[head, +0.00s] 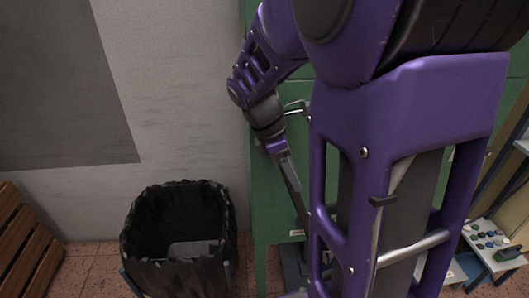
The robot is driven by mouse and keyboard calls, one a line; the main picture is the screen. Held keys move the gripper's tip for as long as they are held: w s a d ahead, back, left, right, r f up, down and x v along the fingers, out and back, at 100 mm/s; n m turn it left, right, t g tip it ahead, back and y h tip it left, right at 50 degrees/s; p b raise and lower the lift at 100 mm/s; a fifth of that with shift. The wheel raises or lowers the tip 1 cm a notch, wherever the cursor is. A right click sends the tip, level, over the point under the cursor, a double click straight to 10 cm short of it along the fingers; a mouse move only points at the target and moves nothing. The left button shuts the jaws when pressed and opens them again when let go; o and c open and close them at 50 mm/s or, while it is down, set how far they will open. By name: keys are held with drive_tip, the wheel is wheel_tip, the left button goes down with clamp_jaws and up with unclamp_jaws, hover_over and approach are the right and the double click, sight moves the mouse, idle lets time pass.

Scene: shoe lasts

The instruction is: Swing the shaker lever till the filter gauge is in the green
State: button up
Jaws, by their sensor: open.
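A tall green cabinet (268,215) stands against the wall behind my arm. My gripper (296,193) points down in front of the cabinet's face and is open, seen nearly edge-on. I see nothing held in it. A bent silver handle (296,105) sticks out beside my wrist; I cannot tell whether it is the shaker lever. I cannot make out the filter gauge or its green band. My own purple arm covers much of the cabinet.
A black-lined waste bin (180,232) stands on the tiled floor left of the cabinet. A slatted wooden crate (25,245) is at the far left. At the right, a pale shelf (480,236) holds several small items. Some floor is clear between crate and bin.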

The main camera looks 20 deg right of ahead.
drive_tip(key=shift+d+f, duration=0.1)
drive_tip(key=shift+f, duration=0.1)
clamp_jaws()
drive_tip(key=shift+r, duration=0.1)
idle(1.3)
